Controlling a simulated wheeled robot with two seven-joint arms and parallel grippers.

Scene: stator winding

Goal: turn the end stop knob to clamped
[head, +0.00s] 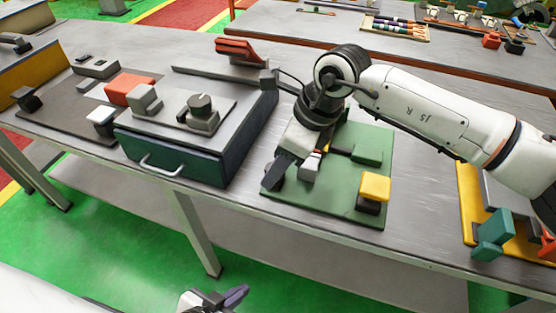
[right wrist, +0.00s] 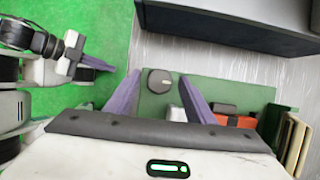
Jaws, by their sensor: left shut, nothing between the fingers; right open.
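A dark, rounded knob (right wrist: 158,82) with a pale line across its top sits on the green plate (right wrist: 235,92) in the right wrist view. I take it for the end stop knob; its clamped marking cannot be read. In the head view it is hidden by my right gripper. My right gripper (head: 290,178) is open above the left part of the green plate, its two fingers on either side of the knob, apparently not touching it. My left gripper (head: 240,291) is shut and empty, low in front of the table.
A blue drawer box (head: 172,158) with a grey top stands left of the plate. On the plate are a yellow-topped block (head: 375,187) and a green block (head: 367,152). A yellow tray (head: 467,195) with teal parts lies at the right. Bare table shows between box and plate.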

